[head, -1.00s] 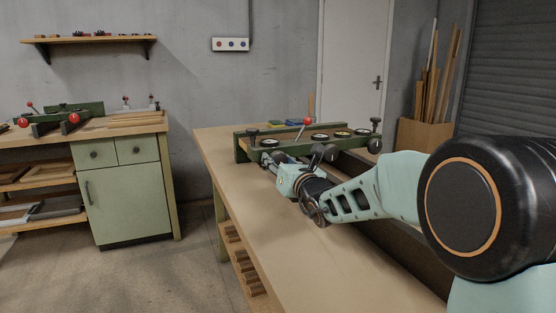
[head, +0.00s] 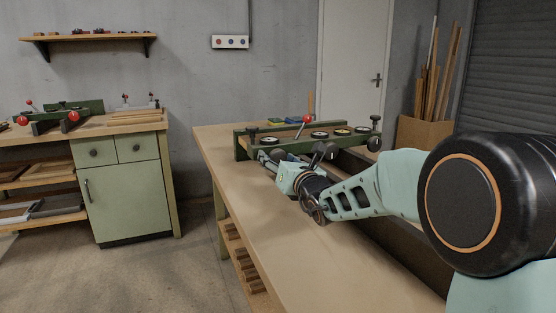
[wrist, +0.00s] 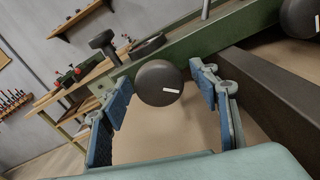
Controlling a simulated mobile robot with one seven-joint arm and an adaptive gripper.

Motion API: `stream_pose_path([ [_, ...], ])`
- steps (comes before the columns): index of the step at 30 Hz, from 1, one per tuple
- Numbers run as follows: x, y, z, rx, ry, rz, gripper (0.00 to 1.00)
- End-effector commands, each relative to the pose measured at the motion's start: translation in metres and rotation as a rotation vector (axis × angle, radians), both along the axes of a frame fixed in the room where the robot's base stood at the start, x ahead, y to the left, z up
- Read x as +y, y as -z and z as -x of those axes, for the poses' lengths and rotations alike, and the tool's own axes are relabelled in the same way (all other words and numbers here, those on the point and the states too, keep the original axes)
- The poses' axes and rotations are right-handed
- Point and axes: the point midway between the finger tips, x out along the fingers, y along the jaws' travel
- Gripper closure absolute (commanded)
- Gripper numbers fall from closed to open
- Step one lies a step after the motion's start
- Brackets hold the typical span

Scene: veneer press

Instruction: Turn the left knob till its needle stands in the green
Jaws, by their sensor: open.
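The green veneer press (head: 243,147) stands on the bench with a row of small round gauges (head: 269,140) along its top. The gauges are too small to read a needle or a green zone. In the wrist view a dark round knob (wrist: 160,85) with a short white mark sits on the press's front; I take it as the left knob. My gripper (wrist: 161,82) is open, a blue finger on each side of this knob, with visible gaps and no clear contact. In the head view my gripper (head: 268,157) is at the press's left front, largely covering that knob.
Another dark knob (wrist: 303,17) is at the upper right of the wrist view. A black clamp knob (wrist: 103,40) and a dark disc edge (wrist: 148,46) rise near the left finger. A red-balled lever (head: 307,119) stands above the press. The bench top (head: 255,200) is clear in front.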

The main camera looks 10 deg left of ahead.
Motion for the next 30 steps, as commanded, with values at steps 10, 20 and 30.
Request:
stream_pose_path([
  [10, -0.013, -0.001, 0.017, -0.002, 0.0, 0.001, 0.44],
  [20, -0.05, -0.002, 0.069, -0.001, 0.002, 0.001, 0.44],
  [30, -0.069, -0.001, 0.097, -0.001, 0.0, -0.001, 0.44],
])
